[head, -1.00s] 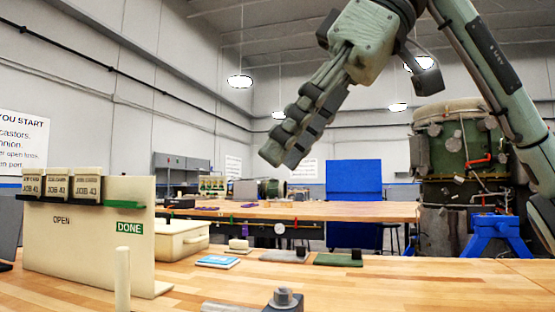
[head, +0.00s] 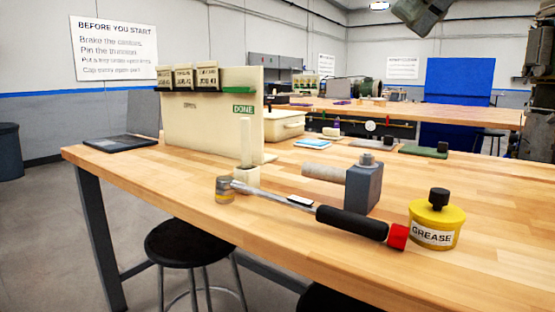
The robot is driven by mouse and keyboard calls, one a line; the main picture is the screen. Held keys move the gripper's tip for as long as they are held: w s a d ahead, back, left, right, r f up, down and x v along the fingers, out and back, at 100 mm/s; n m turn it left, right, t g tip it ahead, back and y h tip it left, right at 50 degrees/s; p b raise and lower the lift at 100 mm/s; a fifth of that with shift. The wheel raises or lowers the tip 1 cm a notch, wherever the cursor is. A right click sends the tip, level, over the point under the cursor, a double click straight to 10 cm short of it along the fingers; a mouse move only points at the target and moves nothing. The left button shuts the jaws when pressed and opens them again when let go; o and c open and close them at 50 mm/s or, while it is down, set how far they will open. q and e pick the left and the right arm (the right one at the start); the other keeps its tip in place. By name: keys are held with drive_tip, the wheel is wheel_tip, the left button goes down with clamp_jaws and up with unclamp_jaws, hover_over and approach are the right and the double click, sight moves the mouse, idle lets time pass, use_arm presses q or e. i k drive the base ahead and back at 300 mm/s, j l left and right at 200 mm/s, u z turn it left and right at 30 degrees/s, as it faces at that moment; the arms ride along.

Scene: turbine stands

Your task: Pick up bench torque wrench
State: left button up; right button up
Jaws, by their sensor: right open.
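The bench torque wrench (head: 350,222) lies on the near wooden bench in the head view. Its ratchet head is at the left, its silver shaft runs right, and its black handle ends in a red cap near the bench's front edge. My left gripper is out of view.
A yellow grease pot (head: 437,222) stands just right of the red cap. A grey block (head: 363,188) with a pale rod stands behind the handle. A cream board (head: 211,120) with job cards stands behind the wrench head. A black stool (head: 190,243) is in front.

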sight(377, 230)
drive_tip(key=k, duration=1.1)
